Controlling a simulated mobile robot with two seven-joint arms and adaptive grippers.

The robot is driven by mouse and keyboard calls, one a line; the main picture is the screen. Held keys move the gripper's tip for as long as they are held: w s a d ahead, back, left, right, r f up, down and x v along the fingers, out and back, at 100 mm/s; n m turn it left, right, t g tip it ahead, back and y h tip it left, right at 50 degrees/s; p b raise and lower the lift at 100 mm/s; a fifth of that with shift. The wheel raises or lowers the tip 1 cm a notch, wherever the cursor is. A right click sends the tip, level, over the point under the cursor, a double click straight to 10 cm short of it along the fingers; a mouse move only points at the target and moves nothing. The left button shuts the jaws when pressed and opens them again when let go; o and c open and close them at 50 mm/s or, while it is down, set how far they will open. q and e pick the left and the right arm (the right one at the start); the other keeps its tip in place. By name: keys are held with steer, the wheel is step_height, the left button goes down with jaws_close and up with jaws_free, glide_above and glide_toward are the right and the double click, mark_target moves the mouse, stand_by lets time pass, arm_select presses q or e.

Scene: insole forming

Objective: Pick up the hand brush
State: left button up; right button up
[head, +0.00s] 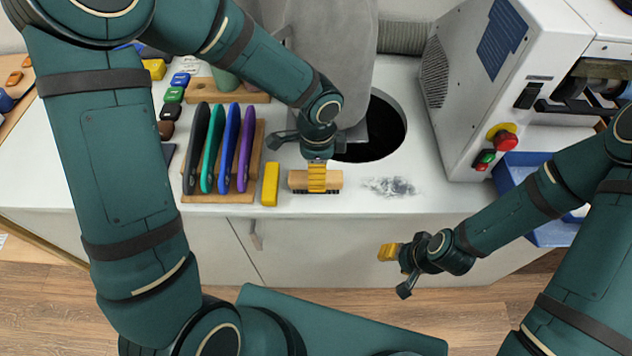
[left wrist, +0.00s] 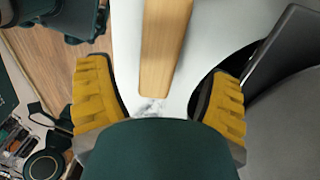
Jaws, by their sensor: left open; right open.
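The hand brush (head: 298,180) has a pale wooden body with dark bristles below and lies near the front edge of the white worktop. My left gripper (head: 317,178) is open directly above it, its yellow finger overlapping the middle of the brush in the head view. In the left wrist view the brush's wooden body (left wrist: 165,45) lies between the two spread yellow fingers of the left gripper (left wrist: 160,90), with gaps on both sides. Contact cannot be told. My right gripper (head: 389,252) is open and empty in front of the worktop, lower right.
A yellow block (head: 270,184) stands just left of the brush, beside a wooden rack with black, green, blue and purple upright pieces (head: 228,150). Grey dust (head: 390,187) lies right of the brush. Behind is a dark round opening (head: 385,130). A white machine (head: 465,80) stands right.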

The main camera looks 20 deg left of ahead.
arm_select(q)
steer(key=shift+a+f+b, duration=0.1)
steer(key=shift+f+b, duration=0.65)
steer(key=shift+f, duration=2)
steer(key=shift+s+r, duration=0.1)
steer(key=c, duration=1.3)
